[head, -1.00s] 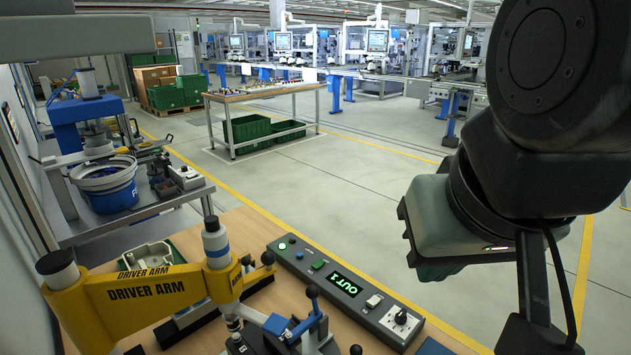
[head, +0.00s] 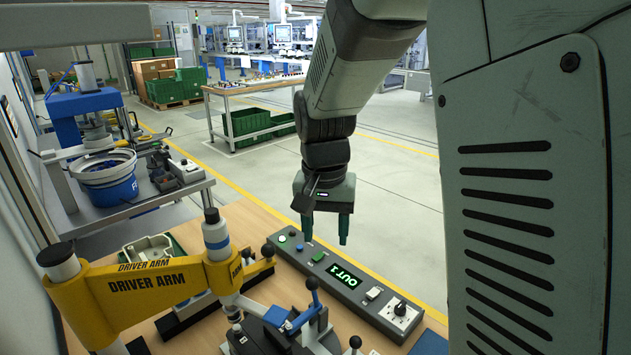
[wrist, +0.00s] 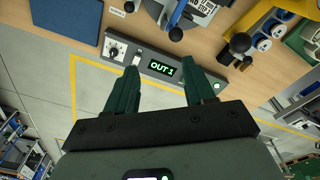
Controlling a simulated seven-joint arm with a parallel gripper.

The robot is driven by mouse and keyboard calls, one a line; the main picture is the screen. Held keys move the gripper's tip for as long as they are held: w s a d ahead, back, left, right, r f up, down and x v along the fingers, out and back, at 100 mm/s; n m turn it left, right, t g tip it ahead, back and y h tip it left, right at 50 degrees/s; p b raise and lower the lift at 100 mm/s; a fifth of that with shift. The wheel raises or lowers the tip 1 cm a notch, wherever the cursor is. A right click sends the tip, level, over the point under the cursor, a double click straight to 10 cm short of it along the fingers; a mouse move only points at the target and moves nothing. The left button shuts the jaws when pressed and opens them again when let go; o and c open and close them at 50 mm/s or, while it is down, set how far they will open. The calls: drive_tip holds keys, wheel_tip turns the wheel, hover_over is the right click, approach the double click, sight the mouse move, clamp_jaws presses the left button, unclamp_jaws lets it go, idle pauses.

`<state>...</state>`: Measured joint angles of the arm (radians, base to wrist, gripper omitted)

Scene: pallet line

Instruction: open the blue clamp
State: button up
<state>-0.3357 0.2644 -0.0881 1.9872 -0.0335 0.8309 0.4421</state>
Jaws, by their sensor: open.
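The blue clamp (head: 300,322) stands at the bottom of the head view, partly cut off, on the wooden bench. A lever with a dark ball rises beside it. In the wrist view a blue lever with a black ball (wrist: 177,18) shows at the top edge; it appears to be part of this clamp. My gripper (head: 326,232) is open and empty, fingers pointing down, above the far edge of the control box and apart from the clamp. Its two green fingers also show in the wrist view (wrist: 160,72). I cannot tell the clamp's state.
The grey control box (head: 375,300) with an "OUT 1" display lies between my gripper and the clamp. The yellow driver arm (head: 140,290) reaches over the bench at left. A blue-white bucket (head: 108,185) stands on a side table.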

drive_tip(key=g, duration=0.1)
approach(314, 290)
drive_tip(key=shift+w+a+f+h, duration=0.15)
drive_tip(key=shift+w+f, duration=0.15)
drive_tip(key=shift+w, duration=0.15)
drive_tip(key=shift+w+a+f+h, duration=0.15)
drive_tip(key=shift+w+a+f, duration=0.05)
drive_tip(key=shift+w+f, duration=0.2)
drive_tip(key=f, duration=0.7)
drive_tip(key=d+f, duration=0.1)
drive_tip(key=f, duration=0.2)
drive_tip(key=shift+s+f, duration=0.1)
drive_tip(key=shift+f, duration=0.25)
clamp_jaws()
